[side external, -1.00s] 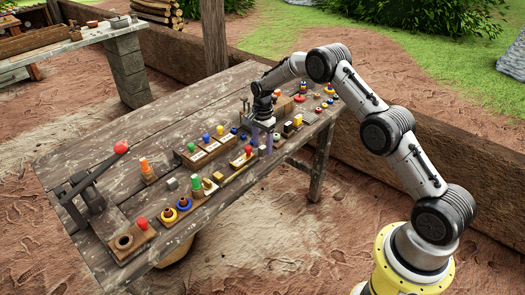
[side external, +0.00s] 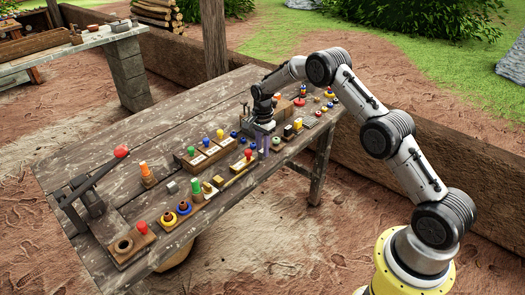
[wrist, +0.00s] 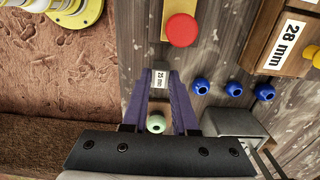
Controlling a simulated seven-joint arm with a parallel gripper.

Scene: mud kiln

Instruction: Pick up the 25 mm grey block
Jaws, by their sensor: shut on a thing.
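The grey block (wrist: 161,77), labelled 25 mm, sits between the tips of my gripper (wrist: 161,84) in the wrist view. The purple fingers touch it on both sides, so my gripper is shut on it. In the side external view my gripper (side external: 263,148) points down near the table's front edge, and its fingers hide the block. I cannot tell whether the block is clear of the table.
A pale green bead (wrist: 156,123) lies below, between the fingers in view. Several blue beads and a 28 mm wooden block (wrist: 288,38) lie to the right. A red-topped peg (wrist: 181,30) stands close by. Another grey block (side external: 171,187) sits farther left on the wooden table (side external: 110,150).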

